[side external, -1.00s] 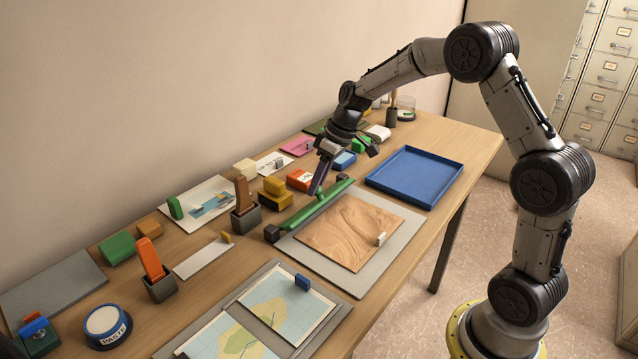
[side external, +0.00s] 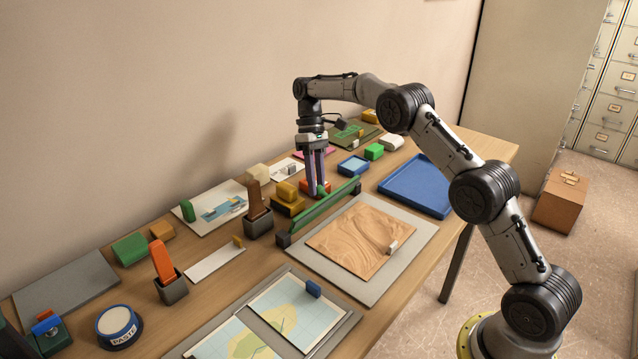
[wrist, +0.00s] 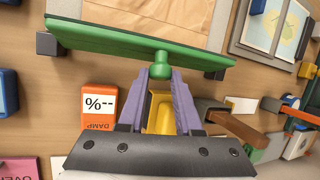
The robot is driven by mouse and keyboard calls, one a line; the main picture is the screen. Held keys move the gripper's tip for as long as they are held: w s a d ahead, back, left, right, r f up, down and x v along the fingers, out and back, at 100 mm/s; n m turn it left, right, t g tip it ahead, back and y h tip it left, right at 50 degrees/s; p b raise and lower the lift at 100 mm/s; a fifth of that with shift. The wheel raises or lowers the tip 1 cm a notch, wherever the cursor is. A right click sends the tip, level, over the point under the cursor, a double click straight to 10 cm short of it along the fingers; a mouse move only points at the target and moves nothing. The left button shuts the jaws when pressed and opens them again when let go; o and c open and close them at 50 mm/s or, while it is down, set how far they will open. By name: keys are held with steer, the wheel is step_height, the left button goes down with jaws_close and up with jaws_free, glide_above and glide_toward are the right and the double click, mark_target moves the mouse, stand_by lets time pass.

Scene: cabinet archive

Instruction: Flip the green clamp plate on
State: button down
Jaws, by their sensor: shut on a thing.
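The green clamp plate (side external: 325,207) is a long bar hinged between dark end blocks along the back edge of a grey board (side external: 388,279). It stands tilted up on its edge. Its green knob (wrist: 160,63) shows on the side facing away from the board. My gripper (side external: 318,190) points down behind the plate, its purple fingers shut on the knob. The wrist view shows the fingertips (wrist: 163,73) at the knob, with the plate (wrist: 130,42) across the top. A wood-grain sheet (side external: 355,236) lies on the board.
An orange-white damp meter (wrist: 98,105) and yellow-black block (side external: 288,197) stand close behind the plate. A holder with a brown handle (side external: 255,200) is to the left. A blue tray (side external: 412,186) lies to the right. A map board (side external: 290,312) lies in front.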

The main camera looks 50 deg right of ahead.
mark_target(319, 191)
steer(key=shift+w+g, duration=0.2)
steer(key=shift+g, duration=0.1)
stand_by(0.4)
steer(key=c, duration=0.6)
jaws_free()
steer(key=shift+r, duration=0.5)
steer(key=r, duration=0.2)
steer(key=shift+s+r, duration=0.2)
steer(key=shift+r, duration=0.2)
steer(key=s+a+r, duration=0.2)
steer(key=s+r, duration=0.7)
steer(key=s, duration=0.4)
steer(key=shift+s, duration=0.3)
steer(key=shift+r, duration=0.1)
